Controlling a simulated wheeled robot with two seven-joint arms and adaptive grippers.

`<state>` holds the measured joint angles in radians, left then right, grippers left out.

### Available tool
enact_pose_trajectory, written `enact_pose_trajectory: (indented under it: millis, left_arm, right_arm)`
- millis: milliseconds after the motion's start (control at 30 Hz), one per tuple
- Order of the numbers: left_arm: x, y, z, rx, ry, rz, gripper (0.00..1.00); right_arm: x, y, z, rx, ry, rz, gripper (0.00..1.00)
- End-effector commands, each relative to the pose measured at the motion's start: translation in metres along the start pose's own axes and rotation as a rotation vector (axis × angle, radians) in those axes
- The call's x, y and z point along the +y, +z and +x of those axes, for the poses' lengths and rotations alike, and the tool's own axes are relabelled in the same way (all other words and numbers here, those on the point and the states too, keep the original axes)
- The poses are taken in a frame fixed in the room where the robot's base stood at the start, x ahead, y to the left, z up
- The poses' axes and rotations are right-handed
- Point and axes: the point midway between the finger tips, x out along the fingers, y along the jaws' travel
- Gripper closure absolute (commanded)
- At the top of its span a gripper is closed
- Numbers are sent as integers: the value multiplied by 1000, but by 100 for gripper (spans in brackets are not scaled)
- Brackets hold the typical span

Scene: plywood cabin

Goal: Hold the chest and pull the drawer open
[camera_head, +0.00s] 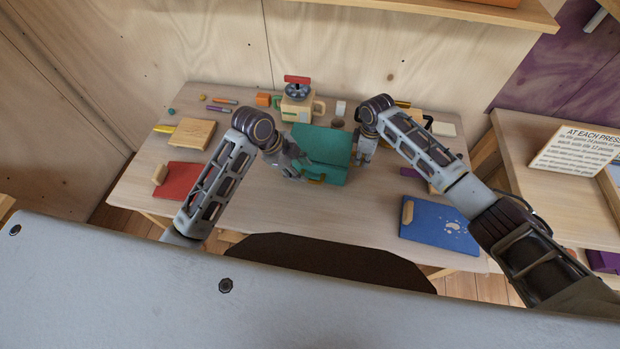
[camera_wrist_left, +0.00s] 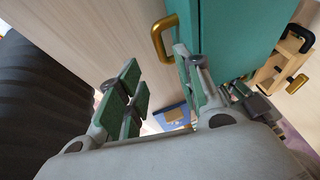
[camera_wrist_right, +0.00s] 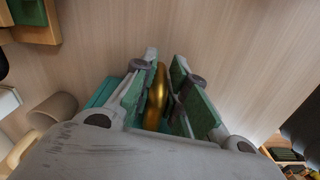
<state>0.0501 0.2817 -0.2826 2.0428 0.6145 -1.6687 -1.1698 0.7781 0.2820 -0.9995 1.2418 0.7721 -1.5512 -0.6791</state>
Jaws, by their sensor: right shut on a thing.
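The teal chest (camera_head: 322,140) stands on the middle of the table. Its teal side also fills the upper right of the left wrist view (camera_wrist_left: 235,40). My left gripper (camera_head: 297,170) is open at the chest's left front. A gold handle (camera_wrist_left: 165,36) on the chest lies just beyond its parted fingertips, with nothing held. My right gripper (camera_head: 362,158) is at the chest's right side. In the right wrist view it is shut on a gold handle (camera_wrist_right: 156,95), with a bit of teal chest beside the fingers. In the head view both grippers partly hide the chest; I see no drawer gap.
A red board (camera_head: 180,181) lies to the left and a blue board (camera_head: 438,226) to the right. A wooden box (camera_head: 184,134) is at the left back. A toy with a dark top (camera_head: 297,100) stands behind the chest. The table front is clear.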

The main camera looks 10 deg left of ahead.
Motion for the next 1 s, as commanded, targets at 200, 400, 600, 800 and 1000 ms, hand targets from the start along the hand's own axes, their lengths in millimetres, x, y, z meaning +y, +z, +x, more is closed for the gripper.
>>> enact_pose_trajectory:
  millis: [200, 400, 600, 800, 1000]
  left_arm:
    - [0, -1, 30, 2, 2, -1, 65]
    - [1, -1, 56, 2, 2, -1, 65]
    - [0, -1, 74, 1, 1, -1, 65]
    - [0, 0, 80, 0, 0, 0, 65]
    - [0, 0, 81, 0, 0, 0, 65]
  right_arm:
    - [1, 0, -1, 1, 1, 1, 100]
    - [1, 0, -1, 1, 1, 1, 100]
    - [1, 0, -1, 1, 1, 2, 100]
    - [1, 0, -1, 1, 1, 2, 100]
    - [1, 0, -1, 1, 1, 2, 100]
